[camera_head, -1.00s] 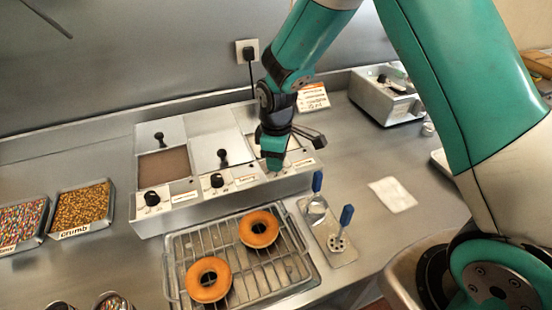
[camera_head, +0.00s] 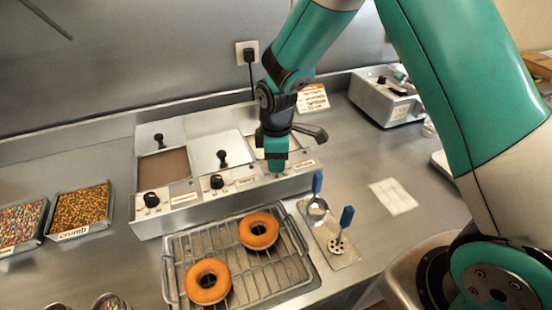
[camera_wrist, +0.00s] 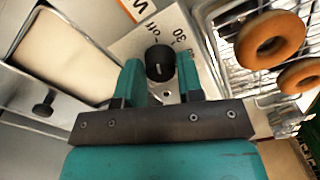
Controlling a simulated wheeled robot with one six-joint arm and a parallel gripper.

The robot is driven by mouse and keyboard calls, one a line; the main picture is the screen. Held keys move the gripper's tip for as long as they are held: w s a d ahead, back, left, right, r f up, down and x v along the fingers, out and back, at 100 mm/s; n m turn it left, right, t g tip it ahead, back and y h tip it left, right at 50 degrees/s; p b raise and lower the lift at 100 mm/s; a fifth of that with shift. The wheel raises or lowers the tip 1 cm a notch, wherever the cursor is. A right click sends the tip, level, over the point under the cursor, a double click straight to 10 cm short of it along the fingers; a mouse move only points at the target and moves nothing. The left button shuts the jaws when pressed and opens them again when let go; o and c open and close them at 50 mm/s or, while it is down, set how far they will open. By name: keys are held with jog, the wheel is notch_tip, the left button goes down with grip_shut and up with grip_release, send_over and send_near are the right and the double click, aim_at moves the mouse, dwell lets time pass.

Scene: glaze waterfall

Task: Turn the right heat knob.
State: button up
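The right heat knob (camera_wrist: 159,63) is round and black, on a light panel with "off" and "30" markings in the wrist view. My gripper (camera_wrist: 160,75) is open, with one finger at each side of the knob's near part. I cannot tell whether the fingers touch it. In the head view my gripper (camera_head: 277,168) is at the right end of the front panel of the metal warmer (camera_head: 160,221) and hides the right knob. The middle knob (camera_head: 216,181) and left knob (camera_head: 151,199) are in plain sight.
A wire rack (camera_head: 235,285) with two doughnuts (camera_head: 208,281) stands in front of the warmer. Two blue-handled utensils (camera_head: 343,220) stand on a small tray to its right. Sprinkle and crumb trays (camera_head: 80,209) lie at the left. A metal box (camera_head: 385,98) stands at the back right.

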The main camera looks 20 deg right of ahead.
jog(key=o, duration=0.4)
jog(key=shift+c, duration=0.2)
jog(key=shift+r, duration=0.15)
notch_tip(320, 180, up, 17)
jog(key=b, duration=0.2)
jog(key=shift+b, duration=0.4)
jog(key=shift+r, duration=0.1)
jog(key=s+a+m+y, duration=0.2)
jog(key=s+m, duration=0.1)
jog(key=s, duration=0.9)
jog(key=s+a+m+y, duration=0.2)
jog(key=s+m, duration=0.1)
jog(key=s, duration=0.9)
jog(key=shift+s+a+r+m, duration=0.3)
jog(key=shift+s+a+r, duration=0.05)
